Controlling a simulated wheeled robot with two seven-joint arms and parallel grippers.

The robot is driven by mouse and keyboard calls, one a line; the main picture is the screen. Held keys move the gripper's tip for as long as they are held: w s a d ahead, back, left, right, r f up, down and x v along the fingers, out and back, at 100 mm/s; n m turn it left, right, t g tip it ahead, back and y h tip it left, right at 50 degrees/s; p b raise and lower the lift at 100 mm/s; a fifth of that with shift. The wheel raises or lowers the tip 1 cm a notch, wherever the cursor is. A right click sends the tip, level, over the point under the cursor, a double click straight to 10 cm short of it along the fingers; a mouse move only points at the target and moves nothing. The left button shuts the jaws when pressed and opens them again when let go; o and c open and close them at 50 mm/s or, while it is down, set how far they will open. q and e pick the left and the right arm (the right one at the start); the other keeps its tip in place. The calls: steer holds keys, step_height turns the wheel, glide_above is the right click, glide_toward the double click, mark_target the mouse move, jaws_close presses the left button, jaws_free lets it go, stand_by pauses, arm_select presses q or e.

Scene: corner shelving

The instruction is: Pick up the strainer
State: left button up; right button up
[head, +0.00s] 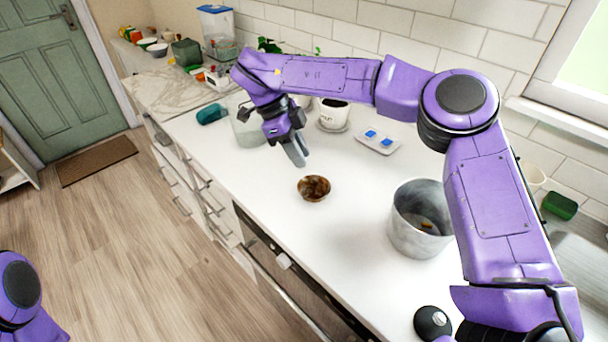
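No thing in the head view is clearly a strainer. A small round brown bowl-like thing (314,188), mottled dark inside, sits on the white counter; I cannot tell whether it is the strainer. My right gripper (297,152) hangs over the counter, pointing down, behind and slightly left of the brown thing and apart from it. Its grey fingers look close together, seen from the side; I cannot tell whether they are open or shut. I see nothing held in them. My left gripper is out of view; only a piece of my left arm shows at the lower left.
A grey metal pot (408,237) with something inside stands at right. A white cup (333,119), a tray with blue pieces (378,143), a pale translucent container (246,133) and a teal item (212,115) stand farther back. The counter's front edge (262,228) is clear.

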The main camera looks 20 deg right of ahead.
mark_target(313, 180)
steer(key=x, duration=0.3)
steer(key=p+x, duration=0.1)
steer(key=x, duration=0.3)
steer(key=w+p+x, duration=0.1)
steer(key=x, duration=0.2)
steer(key=shift+s+d+f, duration=0.1)
steer(key=shift+d+f, duration=0.05)
steer(key=shift+f, duration=0.1)
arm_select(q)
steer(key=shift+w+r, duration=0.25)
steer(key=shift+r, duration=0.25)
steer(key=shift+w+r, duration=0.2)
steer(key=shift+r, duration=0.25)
arm_select(e)
jaws_close()
